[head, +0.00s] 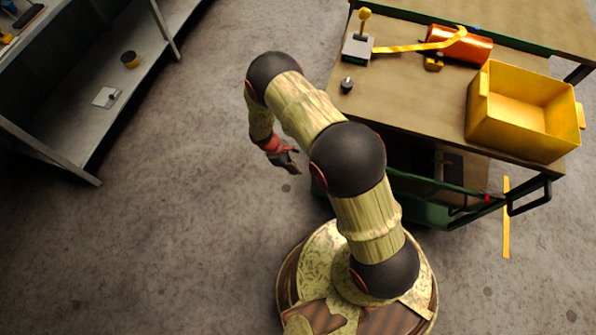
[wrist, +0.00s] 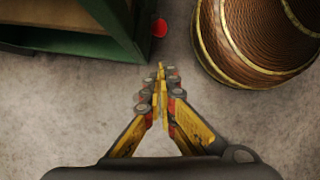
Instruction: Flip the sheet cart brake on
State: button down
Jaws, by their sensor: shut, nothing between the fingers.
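The sheet cart (head: 410,95) has a wooden top and a green frame, at the upper right of the head view. Its green side also shows at the upper left of the wrist view (wrist: 85,47). A small round red part (wrist: 159,28) shows beside the cart's edge, beyond my fingertips; I cannot tell whether it is the brake. My gripper (head: 290,160) is left of the cart, apart from it. In the wrist view my gripper (wrist: 161,75) has its fingers together, empty, over the floor. A small red piece (head: 487,198) sits by the cart's handle (head: 530,197).
On the cart top are a yellow bin (head: 525,110), an orange roll (head: 465,45), a grey box with a yellow-knobbed lever (head: 357,48) and a small dark knob (head: 346,85). A grey shelf (head: 95,105) stands at left. Floor between is clear. A yellow strip (head: 506,220) lies right.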

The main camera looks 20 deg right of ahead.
jog(key=shift+a, duration=0.1)
dwell(0.3)
jog(key=shift+w+a+f+b, duration=0.35)
jog(key=shift+w+a+f, duration=0.35)
jog(key=shift+a+f, duration=0.15)
jog(key=s+d+f+b, duration=0.4)
jog(key=d+f+b, duration=0.1)
jog(key=d+f, duration=0.2)
jog(key=shift+d+f, duration=0.15)
jog(key=shift+f, duration=0.5)
